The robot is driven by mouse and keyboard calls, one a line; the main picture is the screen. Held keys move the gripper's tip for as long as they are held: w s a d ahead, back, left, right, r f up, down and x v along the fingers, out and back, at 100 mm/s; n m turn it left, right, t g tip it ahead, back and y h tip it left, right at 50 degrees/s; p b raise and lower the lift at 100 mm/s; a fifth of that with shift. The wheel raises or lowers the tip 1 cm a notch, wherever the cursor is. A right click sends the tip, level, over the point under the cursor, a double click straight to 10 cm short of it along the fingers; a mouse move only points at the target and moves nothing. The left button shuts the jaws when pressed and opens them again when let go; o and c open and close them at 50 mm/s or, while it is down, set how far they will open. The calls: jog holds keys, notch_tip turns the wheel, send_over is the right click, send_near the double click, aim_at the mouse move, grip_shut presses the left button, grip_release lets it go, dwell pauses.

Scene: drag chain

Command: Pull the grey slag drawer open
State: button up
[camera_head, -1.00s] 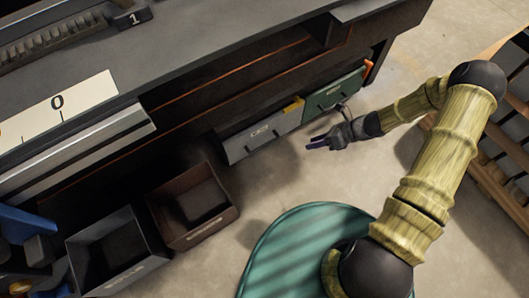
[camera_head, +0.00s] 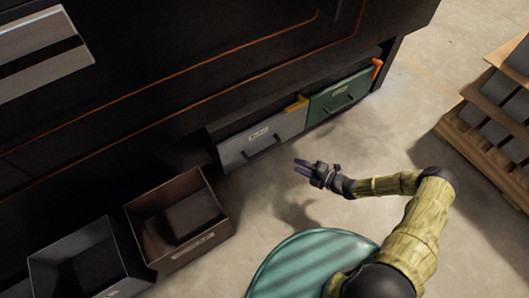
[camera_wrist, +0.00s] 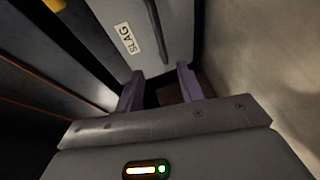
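The grey slag drawer (camera_head: 262,138) sits low in the dark machine, left of a green drawer, and looks shut. It has a white label and a dark bar handle (camera_head: 264,147) on its front. In the wrist view the grey drawer front (camera_wrist: 140,30) shows a "SLAG" label, with the dark handle (camera_wrist: 158,30) beside it. My gripper (camera_head: 302,168) is in front of the drawer, to the lower right of the handle, apart from it. In the wrist view its two purple fingers (camera_wrist: 159,90) are spread with nothing between them.
The green drawer (camera_head: 338,97) has its own handle. A yellow piece (camera_head: 297,103) and an orange piece (camera_head: 376,68) show at the drawers' tops. Two open bins, brown (camera_head: 187,250) and grey (camera_head: 122,288), stand at lower left. A loaded pallet (camera_head: 480,150) is at right. Floor before the drawers is clear.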

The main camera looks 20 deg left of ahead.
aim_at(265, 149)
jog(key=shift+a, duration=0.1)
jog(key=b+x, duration=0.7)
jog(key=x, duration=0.9)
jog(key=shift+w+a+f, duration=0.1)
jog(key=shift+a+f, duration=0.05)
jog(key=shift+a, duration=0.45)
grip_shut()
